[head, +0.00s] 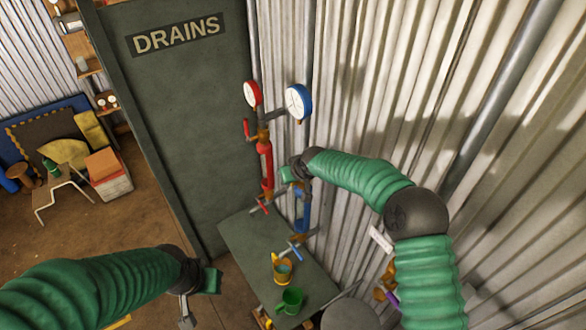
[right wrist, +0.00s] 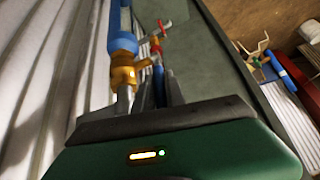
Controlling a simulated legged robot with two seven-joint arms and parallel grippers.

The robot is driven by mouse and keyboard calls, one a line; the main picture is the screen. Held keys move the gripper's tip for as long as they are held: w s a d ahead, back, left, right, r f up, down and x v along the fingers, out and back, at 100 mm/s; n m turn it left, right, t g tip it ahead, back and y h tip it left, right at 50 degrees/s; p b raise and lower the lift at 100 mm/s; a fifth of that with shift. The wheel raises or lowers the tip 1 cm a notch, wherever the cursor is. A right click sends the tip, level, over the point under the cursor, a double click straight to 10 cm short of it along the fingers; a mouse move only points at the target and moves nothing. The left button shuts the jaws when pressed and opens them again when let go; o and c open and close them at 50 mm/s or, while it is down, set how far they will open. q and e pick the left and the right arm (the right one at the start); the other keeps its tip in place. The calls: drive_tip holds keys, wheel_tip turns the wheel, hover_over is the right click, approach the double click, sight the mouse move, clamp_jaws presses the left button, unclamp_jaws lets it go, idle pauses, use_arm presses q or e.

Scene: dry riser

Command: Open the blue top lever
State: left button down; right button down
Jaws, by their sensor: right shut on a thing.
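The blue pipe (head: 302,212) rises beside the red pipe (head: 266,165) against the corrugated wall. The right wrist view shows the blue pipe (right wrist: 122,30) with a brass valve body (right wrist: 123,74) near my fingers. My right gripper (head: 291,174) is at the upper part of the blue pipe, and its fingertips are hard to see in the head view. In the right wrist view my right gripper (right wrist: 157,92) is shut on the blue top lever (right wrist: 158,78), which shows between its dark fingers. My left gripper (head: 195,305) hangs away from the pipes at the lower left; its jaw opening is unclear.
A red gauge (head: 252,93) and a blue gauge (head: 298,102) stand above the pipes. A lower blue handle (head: 294,251) is near the green bench (head: 245,245). A yellow can (head: 282,271) and green mug (head: 290,301) stand on the bench.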

drive_tip(key=shift+w+a+r+g+h, duration=0.3)
drive_tip(key=shift+w+a+g+h, duration=0.05)
drive_tip(key=shift+w+g+h, duration=0.2)
drive_tip(key=shift+w+r, duration=0.1)
drive_tip(key=shift+w, duration=0.05)
drive_tip(key=c, duration=1.5)
unclamp_jaws()
drive_tip(key=shift+o, duration=0.6)
drive_tip(key=shift+w+a+f, duration=0.1)
drive_tip(key=shift+w+f, duration=0.05)
drive_tip(key=shift+f, duration=0.1)
